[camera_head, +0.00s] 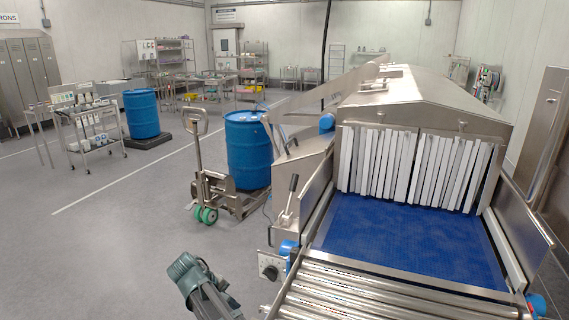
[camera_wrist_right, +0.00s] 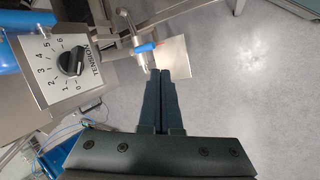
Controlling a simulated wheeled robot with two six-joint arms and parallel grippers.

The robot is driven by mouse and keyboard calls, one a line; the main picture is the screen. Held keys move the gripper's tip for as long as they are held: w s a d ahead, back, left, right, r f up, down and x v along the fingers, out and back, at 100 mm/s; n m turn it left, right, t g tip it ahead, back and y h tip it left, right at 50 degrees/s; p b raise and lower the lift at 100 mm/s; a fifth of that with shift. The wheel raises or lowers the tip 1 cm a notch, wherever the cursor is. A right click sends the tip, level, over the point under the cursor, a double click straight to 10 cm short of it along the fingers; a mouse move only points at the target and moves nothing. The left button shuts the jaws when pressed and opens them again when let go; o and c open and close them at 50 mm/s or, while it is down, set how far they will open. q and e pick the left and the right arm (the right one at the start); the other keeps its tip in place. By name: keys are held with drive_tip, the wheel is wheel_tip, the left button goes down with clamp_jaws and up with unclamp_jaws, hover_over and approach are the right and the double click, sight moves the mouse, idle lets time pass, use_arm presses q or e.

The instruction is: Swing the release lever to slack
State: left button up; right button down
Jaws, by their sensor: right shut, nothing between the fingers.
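The release lever (camera_head: 291,194) is a metal lever with a black grip, on the left side of the conveyor frame in the head view. It stands nearly upright, its top leaning slightly right. A tension dial (camera_head: 270,268) sits below it; the black knob (camera_wrist_right: 72,62), with a numbered scale and the word TENSION, shows in the right wrist view. My right gripper (camera_head: 183,264) is low and left of the dial, apart from lever and dial. In the wrist view its dark fingers (camera_wrist_right: 165,76) are together and empty. I cannot clearly make out the lever there. My left gripper is out of view.
The blue belt (camera_head: 395,232) runs under white strip curtains (camera_head: 410,168) into the steel tunnel; rollers (camera_head: 345,300) lie in front. A pallet jack (camera_head: 212,190) and blue drum (camera_head: 248,150) stand behind the lever, to the left. The floor (camera_head: 110,245) at left is clear.

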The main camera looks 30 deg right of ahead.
sight(291, 194)
drive_tip(key=w+d+r+h+p, duration=0.4)
drive_tip(key=w+d+r+p, duration=0.4)
drive_tip(key=w+d+r, duration=0.3)
drive_tip(key=w+d+r+g+h+p, duration=0.1)
drive_tip(key=w+d+r+h+p, duration=0.2)
drive_tip(key=w+d+r+p, duration=0.5)
drive_tip(key=w+d+r, duration=0.4)
drive_tip(key=w+r, duration=0.1)
drive_tip(key=r, duration=0.4)
drive_tip(key=shift+w+r+h, duration=0.15)
drive_tip(key=shift+h, duration=0.25)
drive_tip(key=shift+d, duration=0.1)
drive_tip(key=b+x, duration=0.4)
drive_tip(key=x, duration=0.6)
drive_tip(key=s+a+r+p, duration=0.1)
drive_tip(key=s+a+p, duration=0.1)
drive_tip(key=s, duration=0.1)
drive_tip(key=shift+a+r, duration=0.25)
drive_tip(key=shift+r, duration=0.15)
drive_tip(key=shift+s, duration=0.1)
